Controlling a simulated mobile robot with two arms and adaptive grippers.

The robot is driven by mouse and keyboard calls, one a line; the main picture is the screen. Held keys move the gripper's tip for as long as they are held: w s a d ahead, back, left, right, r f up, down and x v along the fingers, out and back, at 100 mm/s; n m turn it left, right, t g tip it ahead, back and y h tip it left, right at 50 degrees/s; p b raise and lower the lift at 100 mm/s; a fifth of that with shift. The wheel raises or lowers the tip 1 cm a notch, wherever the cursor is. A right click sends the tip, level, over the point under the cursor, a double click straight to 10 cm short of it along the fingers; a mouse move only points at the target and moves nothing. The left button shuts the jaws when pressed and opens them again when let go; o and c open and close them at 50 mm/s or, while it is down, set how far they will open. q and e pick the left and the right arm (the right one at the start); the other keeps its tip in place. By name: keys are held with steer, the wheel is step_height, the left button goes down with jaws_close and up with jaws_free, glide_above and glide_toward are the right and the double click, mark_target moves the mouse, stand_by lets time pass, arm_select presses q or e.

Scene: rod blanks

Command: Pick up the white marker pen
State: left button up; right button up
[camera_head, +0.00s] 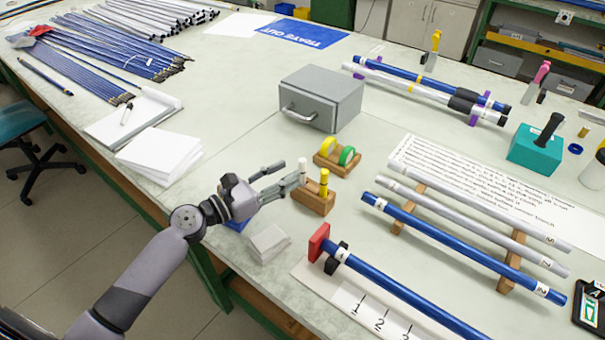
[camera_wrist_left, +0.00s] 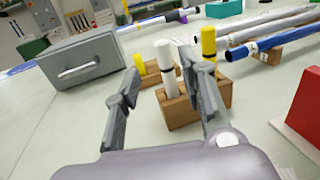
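The white marker pen (camera_head: 302,168) stands upright in a small wooden block (camera_head: 315,203), next to a yellow marker (camera_head: 324,182). My left gripper (camera_head: 291,172) is open and empty at the block's left side, its fingers pointing toward the white marker. In the left wrist view the white marker (camera_wrist_left: 165,62) appears between the two spread fingers, with its lower end in the wooden block (camera_wrist_left: 180,112). The yellow marker (camera_wrist_left: 208,45) is partly hidden behind the right finger. I cannot tell whether a finger touches the white marker. My right gripper is not in view.
A tape holder (camera_head: 336,160) with yellow and green rolls and a grey drawer box (camera_head: 322,98) stand behind the block. A blue rod (camera_head: 400,290) with a red end stop (camera_head: 318,242) lies in front. White cards (camera_head: 268,243) lie near the table edge.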

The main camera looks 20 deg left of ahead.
mark_target(303, 168)
arm_select(q)
steer(key=shift+d+x, duration=0.25)
steer(key=shift+x, duration=2.55)
steer(key=shift+s+f, duration=0.1)
steer(key=shift+s, duration=0.15)
steer(key=shift+c, duration=0.4)
jaws_close()
